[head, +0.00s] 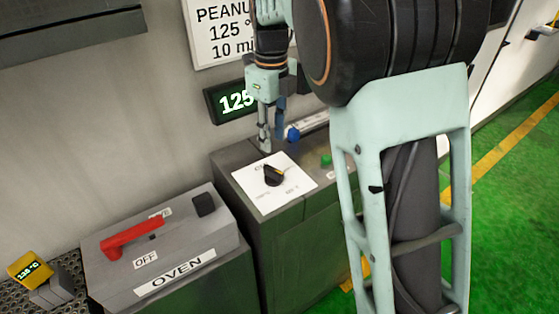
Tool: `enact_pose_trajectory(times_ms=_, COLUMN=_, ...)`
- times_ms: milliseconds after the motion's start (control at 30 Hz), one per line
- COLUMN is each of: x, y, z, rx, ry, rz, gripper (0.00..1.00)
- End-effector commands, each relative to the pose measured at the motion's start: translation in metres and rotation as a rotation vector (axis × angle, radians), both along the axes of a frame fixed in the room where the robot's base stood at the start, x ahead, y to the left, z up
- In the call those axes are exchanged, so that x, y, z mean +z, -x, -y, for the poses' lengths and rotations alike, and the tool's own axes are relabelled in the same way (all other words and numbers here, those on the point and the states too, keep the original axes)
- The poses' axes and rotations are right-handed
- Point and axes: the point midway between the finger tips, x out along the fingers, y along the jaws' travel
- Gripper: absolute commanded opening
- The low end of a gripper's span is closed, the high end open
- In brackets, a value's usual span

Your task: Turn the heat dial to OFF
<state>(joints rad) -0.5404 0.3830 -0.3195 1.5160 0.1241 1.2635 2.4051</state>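The heat dial (273,176) is a black knob with a yellow-orange mark on a white plate (298,186), on top of a grey cabinet. The mark sits on the knob's upper right side. The small print on the plate is too blurred to read. My gripper (265,143) points down just behind and above the dial, near the plate's back edge, and appears apart from the knob. Its fingers are seen nearly edge-on, so their opening is unclear. I see nothing held in it.
A grey OVEN box (205,232) with a red lever (132,236), an OFF label and a black button stands at left. A yellow meter (30,268) is beyond it. A lit "125" display (232,101) is behind my gripper. A blue knob (292,134) and green button (326,160) are right.

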Motion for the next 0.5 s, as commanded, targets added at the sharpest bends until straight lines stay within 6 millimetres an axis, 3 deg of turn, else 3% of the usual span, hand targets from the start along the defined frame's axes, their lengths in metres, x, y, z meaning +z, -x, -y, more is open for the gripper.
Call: enact_pose_trajectory(times_ms=500, x=-0.087, y=0.001, z=0.001, rx=0.001, ry=0.001, rz=-0.002, gripper=0.30)
